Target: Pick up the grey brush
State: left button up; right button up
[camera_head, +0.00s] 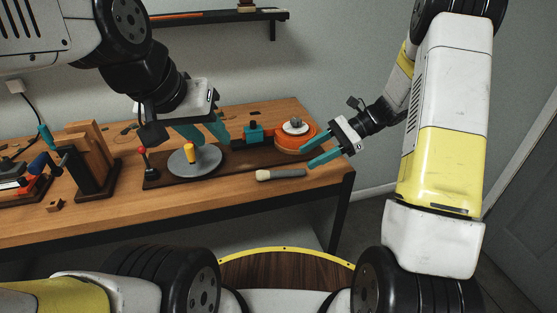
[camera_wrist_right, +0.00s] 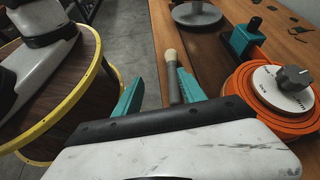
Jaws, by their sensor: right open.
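The grey brush (camera_head: 280,174) lies flat near the front right edge of the wooden table, its pale bristle end to the left. In the right wrist view the brush (camera_wrist_right: 174,85) shows beside the right-hand finger, its bristle end pointing away. My right gripper (camera_head: 308,152) is open and empty, up and to the right of the brush in the head view. In the wrist view its fingers (camera_wrist_right: 155,84) are spread apart. My left gripper (camera_head: 207,138) has its fingers apart over the grey disc, with nothing visible between them.
A dark board carries a grey disc (camera_head: 208,163) with a yellow knob, a red-topped lever (camera_head: 142,152), a teal block (camera_head: 253,138) and an orange round dial base (camera_head: 290,146). A wooden stand (camera_head: 92,172) is at left. Bare tabletop lies left of the brush.

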aim_at(285, 171)
jog(key=f, duration=0.1)
jog(key=w+f+m, duration=0.1)
jog(key=f+y, duration=0.1)
jog(key=shift+w+f+m, duration=0.1)
jog(key=shift+w+m, duration=0.2)
jog(key=shift+w+a+f, duration=0.1)
jog(key=shift+a+f, duration=0.1)
jog(key=shift+f, duration=0.1)
jog(key=x, duration=0.7)
jog(key=shift+w+a, duration=0.3)
jog(key=shift+a, duration=0.1)
jog(key=shift+y, duration=0.3)
grip_shut()
